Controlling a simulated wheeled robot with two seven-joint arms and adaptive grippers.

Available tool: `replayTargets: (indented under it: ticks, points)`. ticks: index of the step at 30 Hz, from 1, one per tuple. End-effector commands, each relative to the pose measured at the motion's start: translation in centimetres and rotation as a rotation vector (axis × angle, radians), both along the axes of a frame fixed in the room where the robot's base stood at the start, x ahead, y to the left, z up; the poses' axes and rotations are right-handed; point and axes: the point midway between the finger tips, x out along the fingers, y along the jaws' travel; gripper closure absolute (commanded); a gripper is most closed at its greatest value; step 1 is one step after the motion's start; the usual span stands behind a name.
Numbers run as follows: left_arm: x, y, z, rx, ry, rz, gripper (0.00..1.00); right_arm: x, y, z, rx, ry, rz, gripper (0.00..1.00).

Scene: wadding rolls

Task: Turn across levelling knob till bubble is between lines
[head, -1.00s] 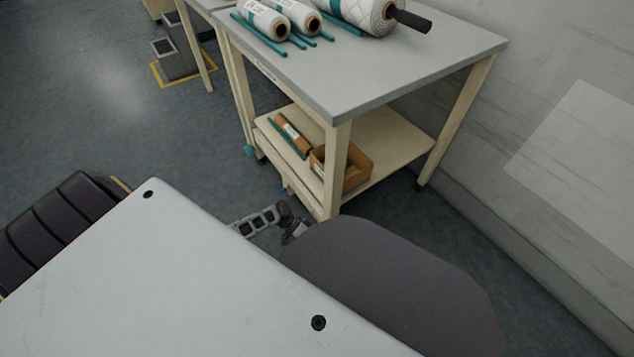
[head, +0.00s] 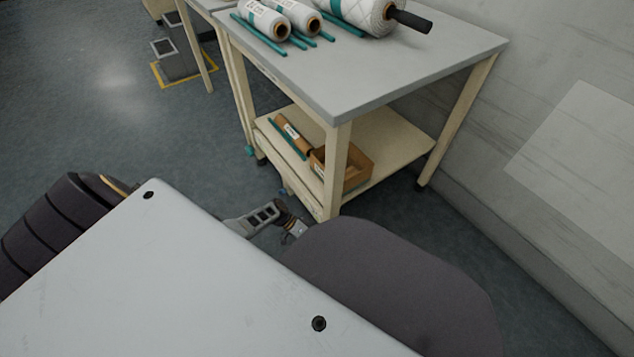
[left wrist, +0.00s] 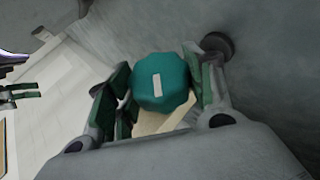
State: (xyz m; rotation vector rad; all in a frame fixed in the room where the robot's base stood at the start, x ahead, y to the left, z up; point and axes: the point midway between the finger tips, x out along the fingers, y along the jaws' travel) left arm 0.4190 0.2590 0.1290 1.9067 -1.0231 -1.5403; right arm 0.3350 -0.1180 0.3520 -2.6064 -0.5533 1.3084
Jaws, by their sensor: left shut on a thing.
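A teal lobed knob (left wrist: 161,83) with a pale bar mark on its face is in the middle of the left wrist view. My left gripper (left wrist: 163,88) is shut on it, with a green-padded finger at each side. In the head view, slotted metal gripper parts (head: 263,214) show past the panel edge, near the table's front leg. I cannot tell which arm they belong to. A dark green-padded part (left wrist: 20,92), perhaps a finger of my right gripper, is cut off at the left edge of the wrist view. No bubble or level lines can be made out.
The grey-topped table (head: 400,65) carries white wadding rolls (head: 297,15) and teal bars. Its lower shelf (head: 395,140) holds a brown box (head: 345,170) and a brown roll. A pale wall (head: 560,100) stands at right. Open floor (head: 100,120) lies at left.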

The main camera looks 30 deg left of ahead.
Motion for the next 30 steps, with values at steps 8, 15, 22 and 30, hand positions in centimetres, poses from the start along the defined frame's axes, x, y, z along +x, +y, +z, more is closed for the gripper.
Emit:
replayTargets:
  ticks: [8,15,22,30]
  points:
    - [-0.11,-0.01,-0.07,-0.014,0.008,-0.001,0.71,-0.01,0.0,0.0,0.0,0.0,0.0,0.27]
    - [-0.11,0.0,-0.08,-0.015,0.008,-0.001,0.71,0.08,0.01,0.23,0.001,-0.004,0.0,0.27]
    - [-0.11,0.0,-0.08,-0.014,0.008,-0.001,0.35,0.13,0.02,0.34,0.002,-0.006,-0.001,0.27]
    - [-0.04,0.0,-0.04,-0.014,0.007,-0.001,0.27,0.11,0.02,0.3,0.001,-0.005,0.0,0.27]
